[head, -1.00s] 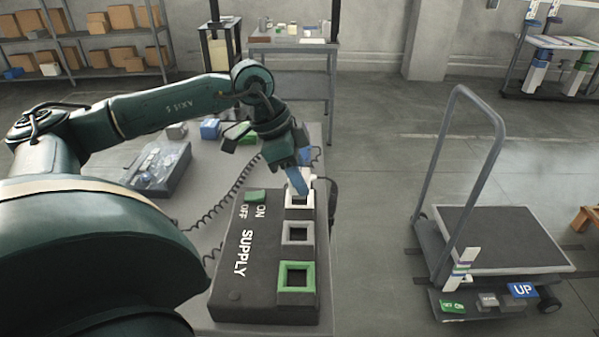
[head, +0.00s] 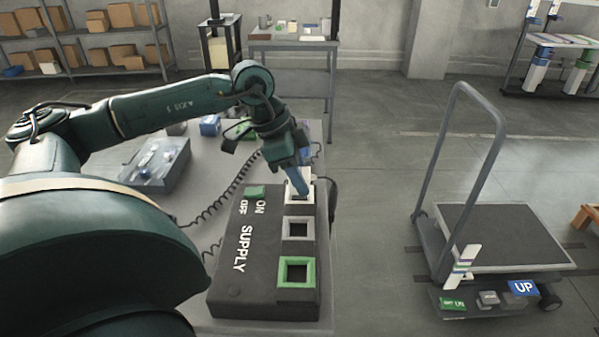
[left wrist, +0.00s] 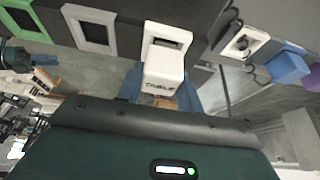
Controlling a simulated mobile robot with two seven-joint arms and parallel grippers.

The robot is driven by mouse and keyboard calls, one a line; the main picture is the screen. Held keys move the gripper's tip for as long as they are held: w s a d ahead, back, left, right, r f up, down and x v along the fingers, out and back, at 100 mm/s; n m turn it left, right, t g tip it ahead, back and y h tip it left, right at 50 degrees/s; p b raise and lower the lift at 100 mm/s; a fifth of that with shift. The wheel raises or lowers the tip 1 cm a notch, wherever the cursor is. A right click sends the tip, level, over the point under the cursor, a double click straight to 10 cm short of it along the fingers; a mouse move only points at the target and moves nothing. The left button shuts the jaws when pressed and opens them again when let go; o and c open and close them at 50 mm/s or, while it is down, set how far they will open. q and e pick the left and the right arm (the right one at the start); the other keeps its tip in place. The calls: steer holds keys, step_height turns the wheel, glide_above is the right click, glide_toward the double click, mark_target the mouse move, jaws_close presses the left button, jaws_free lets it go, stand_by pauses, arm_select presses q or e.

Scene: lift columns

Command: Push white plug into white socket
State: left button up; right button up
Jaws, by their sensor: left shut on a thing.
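The dark supply box (head: 262,240) lies on the grey table and has three framed sockets: white, grey and green. The white socket (head: 299,201) is at the far end; its rim also shows in the left wrist view (left wrist: 167,31). My left gripper (head: 299,181) is over it, blue fingers pointing down, shut on the white plug (left wrist: 163,72), which is lettered "TABLE". In the head view the fingers mostly hide the plug. Some dark opening still shows beside the plug; I cannot tell whether the plug's end is inside. My right gripper is not in view.
The grey socket (head: 298,230) and green socket (head: 297,272) are nearer on the box. A green ON/OFF switch (head: 255,192), a coiled cable (head: 225,190) and a grey tray (head: 155,165) are left. A cart (head: 500,240) stands on the floor right.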

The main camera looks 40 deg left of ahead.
arm_select(q)
steer(key=shift+f+b, duration=0.3)
steer(key=shift+f, duration=0.15)
steer(key=o, duration=1)
steer(key=shift+o, duration=0.9)
